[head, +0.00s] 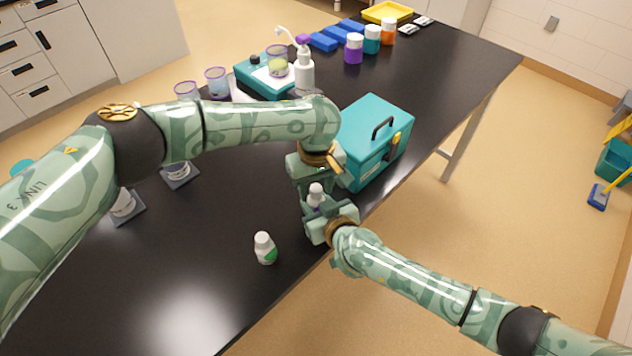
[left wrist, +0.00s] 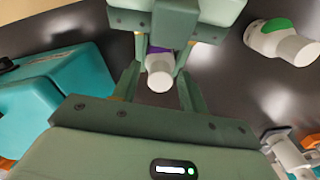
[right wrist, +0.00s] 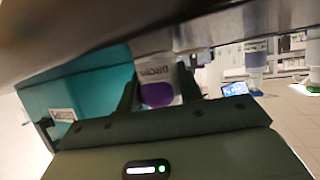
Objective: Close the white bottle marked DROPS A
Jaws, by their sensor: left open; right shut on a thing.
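A white bottle with a purple label (head: 315,197) is upright near the table's front edge. In the right wrist view, its label (right wrist: 155,68) reads DROPS; I cannot make out the letter after it. My right gripper (head: 318,208) is shut on its body from the front. My left gripper (head: 315,180) is above it, pointing down. In the left wrist view, its open fingers (left wrist: 158,84) are on either side of the bottle's white top (left wrist: 160,76), with gaps visible. I cannot tell how tightly the top sits.
Another white bottle, with a green label (head: 266,250), stands to the left on the black table (head: 180,300). A teal case (head: 375,135) stands just behind my grippers. A pump bottle (head: 304,72), beakers and coloured jars stand farther back.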

